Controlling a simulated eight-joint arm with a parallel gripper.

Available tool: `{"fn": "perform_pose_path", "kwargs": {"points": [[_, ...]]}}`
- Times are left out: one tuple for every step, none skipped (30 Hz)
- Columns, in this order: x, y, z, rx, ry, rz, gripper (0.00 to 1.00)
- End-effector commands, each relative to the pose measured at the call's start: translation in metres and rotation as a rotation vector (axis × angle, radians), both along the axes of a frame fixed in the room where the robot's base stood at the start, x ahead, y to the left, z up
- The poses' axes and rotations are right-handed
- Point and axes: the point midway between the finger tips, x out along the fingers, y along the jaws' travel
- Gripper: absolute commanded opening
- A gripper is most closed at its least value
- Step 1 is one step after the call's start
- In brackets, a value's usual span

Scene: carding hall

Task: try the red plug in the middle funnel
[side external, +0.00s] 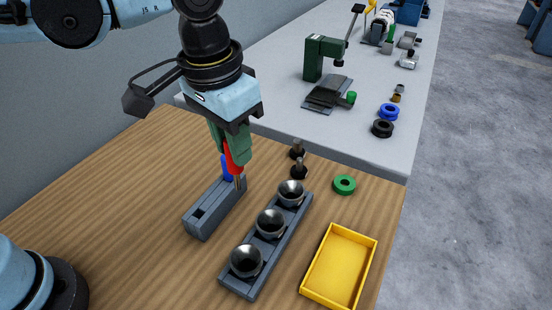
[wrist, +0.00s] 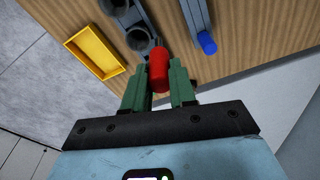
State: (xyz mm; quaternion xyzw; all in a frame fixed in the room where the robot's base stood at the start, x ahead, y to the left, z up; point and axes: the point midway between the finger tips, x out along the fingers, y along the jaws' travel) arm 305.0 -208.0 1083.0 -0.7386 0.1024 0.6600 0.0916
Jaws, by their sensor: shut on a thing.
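My gripper (side external: 231,148) is shut on the red plug (side external: 233,161), which points down with its thin metal tip below. In the wrist view the red plug (wrist: 158,72) sits between both green fingers (wrist: 158,92). In the side view the tip overlaps the far end of the grey holder block (side external: 203,220); I cannot tell its exact height. The middle funnel (side external: 270,223) is a dark metal cup in a grey rack (side external: 236,288), between the near funnel (side external: 246,261) and the far funnel (side external: 290,192). My gripper is up and left of it in the side view.
A blue plug (side external: 227,169) stands at the block's far end, partly hidden behind the red one. Two dark pegs (side external: 298,168) and a green ring (side external: 344,184) lie beyond the rack. A yellow tray (side external: 309,291) is right of it. Wood at left is clear.

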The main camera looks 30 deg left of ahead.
Motion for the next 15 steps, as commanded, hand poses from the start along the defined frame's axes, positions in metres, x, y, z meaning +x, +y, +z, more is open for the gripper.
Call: {"fn": "perform_pose_path", "kwargs": {"points": [[0.003, -0.013, -0.007, 0.001, -0.001, 0.034, 0.0], [0.005, -0.018, -0.01, 0.001, -0.002, 0.06, 0.0], [0.006, -0.026, -0.014, 0.0, -0.003, 0.088, 0.0], [0.007, -0.031, -0.017, 0.001, -0.004, 0.108, 0.0], [0.008, -0.035, -0.02, -0.001, -0.005, 0.127, 0.0], [0.009, -0.04, -0.023, 0.0, -0.006, 0.148, 0.0], [0.009, -0.043, -0.025, -0.001, -0.006, 0.162, 0.0], [0.01, -0.046, -0.027, -0.001, -0.007, 0.175, 0.0], [0.01, -0.048, -0.029, -0.001, -0.008, 0.188, 0.0], [0.01, -0.05, -0.03, -0.001, -0.008, 0.196, 0.0], [0.01, -0.051, -0.032, -0.001, -0.009, 0.201, 0.0], [0.01, -0.052, -0.033, -0.001, -0.009, 0.207, 0.0], [0.01, -0.053, -0.034, -0.001, -0.009, 0.209, 0.0], [0.01, -0.053, -0.035, -0.001, -0.009, 0.21, 0.0], [0.01, -0.053, -0.038, -0.001, -0.009, 0.211, 0.0]]}}
